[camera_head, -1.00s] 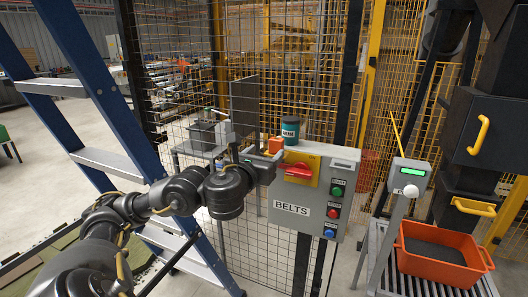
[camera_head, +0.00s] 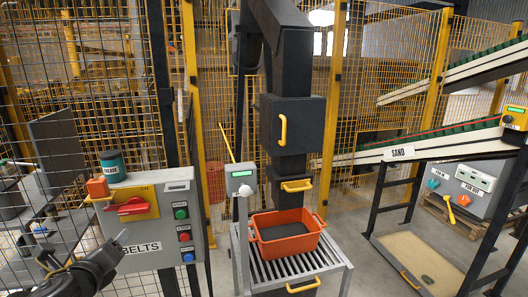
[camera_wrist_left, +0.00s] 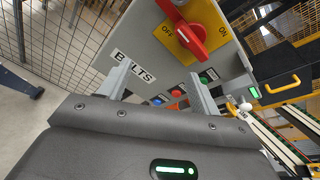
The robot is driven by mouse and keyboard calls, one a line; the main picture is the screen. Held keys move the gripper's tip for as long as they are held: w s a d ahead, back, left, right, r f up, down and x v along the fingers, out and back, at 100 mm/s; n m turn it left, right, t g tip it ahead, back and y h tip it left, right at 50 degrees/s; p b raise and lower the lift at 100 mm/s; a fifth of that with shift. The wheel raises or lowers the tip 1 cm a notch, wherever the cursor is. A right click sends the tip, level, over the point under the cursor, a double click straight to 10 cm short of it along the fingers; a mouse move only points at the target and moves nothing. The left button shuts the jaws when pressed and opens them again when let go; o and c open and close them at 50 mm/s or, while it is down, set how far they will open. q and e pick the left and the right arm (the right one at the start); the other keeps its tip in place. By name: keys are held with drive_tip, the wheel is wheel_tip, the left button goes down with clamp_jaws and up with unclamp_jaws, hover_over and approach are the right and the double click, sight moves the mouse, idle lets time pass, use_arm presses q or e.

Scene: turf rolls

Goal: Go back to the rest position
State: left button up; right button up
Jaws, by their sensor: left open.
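My left gripper (camera_head: 116,243) is at the lower left of the head view, below and beside the grey BELTS control box (camera_head: 158,238). In the left wrist view my left gripper (camera_wrist_left: 160,78) has its two fingers apart, with nothing held between them. The box carries a red rotary handle (camera_head: 126,207) on a yellow plate; the handle also shows in the left wrist view (camera_wrist_left: 192,40), clear of the fingers. My left forearm is mostly cut off by the frame's lower edge. My right gripper is not in view.
A teal-lidded can (camera_head: 112,166) and an orange block (camera_head: 98,187) sit on the box. An orange tub (camera_head: 287,246) of dark material stands on a roller stand. Wire fencing is behind; a SAND conveyor (camera_head: 420,148) and a grey control panel (camera_head: 462,187) are right.

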use_arm(q)
drive_tip(key=s+d+f+n+g+h, duration=0.1)
drive_tip(key=s+d+f+n+g, duration=0.2)
drive_tip(key=f, duration=0.4)
drive_tip(key=s+d+f+n+g+h, duration=0.1)
drive_tip(key=s+d+f+n, duration=0.1)
drive_tip(key=f+n, duration=0.35)
drive_tip(key=s+d+f+n+g+h, duration=0.1)
drive_tip(key=s+d+f+n+g, duration=0.35)
drive_tip(key=s+f+n, duration=0.55)
drive_tip(key=s+d+f+n+g+h, duration=0.1)
drive_tip(key=s+d+f+n+g, duration=0.35)
drive_tip(key=s+f, duration=0.6)
wheel_tip(320, 180, down, 23)
drive_tip(key=s+n, duration=0.1)
drive_tip(key=s+a+f, duration=0.2)
drive_tip(key=s+f, duration=1.5)
drive_tip(key=shift+s+a+g, duration=0.2)
drive_tip(key=shift+a+g, duration=0.1)
drive_tip(key=shift+a, duration=0.05)
